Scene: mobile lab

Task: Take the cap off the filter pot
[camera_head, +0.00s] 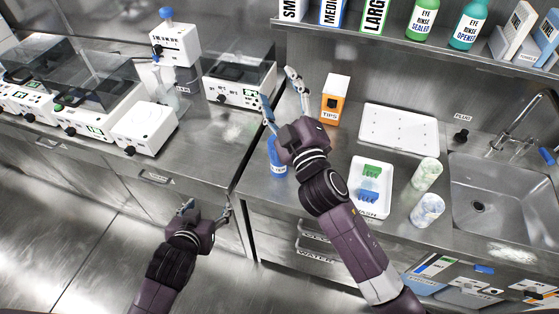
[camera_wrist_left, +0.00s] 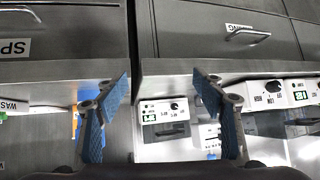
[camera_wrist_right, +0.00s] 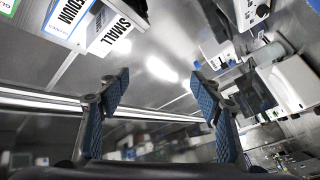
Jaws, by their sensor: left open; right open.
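No pot in view carries a label I can read as filter pot. Two clear jars with pale lids, one with green contents (camera_head: 427,173) and one with blue contents (camera_head: 428,210), stand upright on the counter left of the sink. I cannot tell if either is the filter pot. My right gripper (camera_head: 279,87) is open and empty, raised over the counter left of the orange tips box, well away from both jars. My left gripper (camera_head: 207,205) is open and empty, low in front of the left counter's edge. Neither wrist view shows the jars clearly.
A white tray (camera_head: 387,205) holds green and blue pieces. A blue bottle (camera_head: 277,160) stands beside my right wrist. The tips box (camera_head: 335,100), a white drying board (camera_head: 398,118) and the sink (camera_head: 490,200) are around. Instruments (camera_head: 240,88) line the left counter. A shelf (camera_head: 400,45) overhangs the back.

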